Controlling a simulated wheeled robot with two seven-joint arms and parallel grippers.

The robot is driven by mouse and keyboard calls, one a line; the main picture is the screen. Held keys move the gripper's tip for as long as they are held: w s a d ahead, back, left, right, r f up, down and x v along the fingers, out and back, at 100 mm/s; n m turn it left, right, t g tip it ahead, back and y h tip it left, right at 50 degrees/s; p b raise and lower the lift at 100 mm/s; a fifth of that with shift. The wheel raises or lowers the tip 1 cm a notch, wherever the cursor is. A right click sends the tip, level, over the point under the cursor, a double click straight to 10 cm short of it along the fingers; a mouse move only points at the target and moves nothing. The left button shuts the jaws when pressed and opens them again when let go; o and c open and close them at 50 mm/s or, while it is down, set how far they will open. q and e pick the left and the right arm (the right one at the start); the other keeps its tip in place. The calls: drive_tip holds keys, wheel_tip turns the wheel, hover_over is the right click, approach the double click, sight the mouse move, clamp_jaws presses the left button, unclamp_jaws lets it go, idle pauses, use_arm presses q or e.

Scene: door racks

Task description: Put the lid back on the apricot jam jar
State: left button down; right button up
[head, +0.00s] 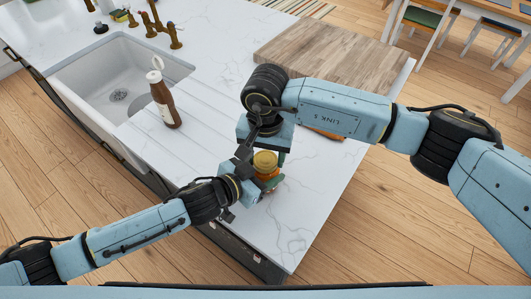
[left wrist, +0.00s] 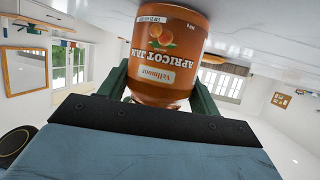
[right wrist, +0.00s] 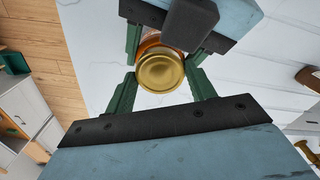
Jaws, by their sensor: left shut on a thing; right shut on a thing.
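The apricot jam jar (head: 268,183) stands on the white counter near its front edge; its orange body and label fill the top of the left wrist view (left wrist: 168,45). My left gripper (head: 260,186) is shut around the jar's body from the side. The gold lid (head: 265,161) is at the jar's top, and it shows face-on in the right wrist view (right wrist: 160,72). My right gripper (right wrist: 160,80) is shut on the lid from above. Some of the jar (right wrist: 150,42) shows past the lid's edge there. I cannot tell whether lid and rim touch.
A brown bottle (head: 165,98) with a white cap stands beside the sink (head: 82,80). A wooden board (head: 325,55) lies at the back right, and an orange item (head: 325,133) shows partly under my right arm. The counter right of the jar is clear.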

drive_tip(key=m, duration=0.8)
drive_tip(key=shift+m, duration=0.4)
drive_tip(key=m, duration=0.3)
drive_tip(key=shift+m, duration=0.4)
drive_tip(key=m, duration=0.3)
drive_tip(key=shift+m, duration=0.4)
drive_tip(key=o, duration=1.1)
drive_tip(key=shift+c, duration=0.2)
